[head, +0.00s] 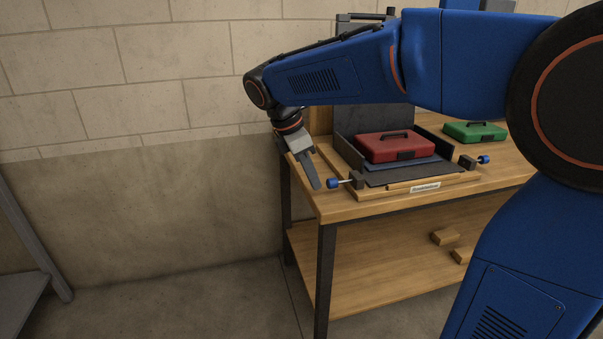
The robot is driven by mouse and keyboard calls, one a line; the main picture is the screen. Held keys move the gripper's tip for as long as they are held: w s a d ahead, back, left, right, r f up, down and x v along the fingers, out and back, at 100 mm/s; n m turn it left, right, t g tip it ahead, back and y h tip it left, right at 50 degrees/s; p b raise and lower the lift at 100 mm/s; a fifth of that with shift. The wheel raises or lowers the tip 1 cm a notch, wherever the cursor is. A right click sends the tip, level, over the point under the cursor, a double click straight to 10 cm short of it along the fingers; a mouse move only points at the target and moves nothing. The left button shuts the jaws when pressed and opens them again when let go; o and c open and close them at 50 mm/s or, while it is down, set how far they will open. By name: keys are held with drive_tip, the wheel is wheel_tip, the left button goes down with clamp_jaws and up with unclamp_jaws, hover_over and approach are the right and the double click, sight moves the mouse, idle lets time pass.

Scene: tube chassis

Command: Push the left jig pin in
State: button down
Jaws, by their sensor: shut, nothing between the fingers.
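The left jig pin (336,183) has a blue knob and a light shaft that runs into a dark block (357,179) at the left front of the jig. A stretch of shaft shows between knob and block. My gripper (316,186) is shut and empty, pointing down just left of the blue knob. I cannot tell whether its tip touches the knob. A red case (396,147) with a black handle sits in the dark jig tray (374,179). The right jig pin (483,160), also blue-knobbed, sits at the jig's right side.
The jig stands on a wooden workbench (340,209) with dark legs. A green case (475,131) lies to the right of it. Wooden blocks (445,237) lie on the lower shelf. A block wall (130,80) runs behind. A grey metal frame (32,245) stands at far left.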

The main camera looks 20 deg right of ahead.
sight(337, 181)
drive_tip(key=shift+d, duration=0.75)
drive_tip(key=shift+d, duration=2.5)
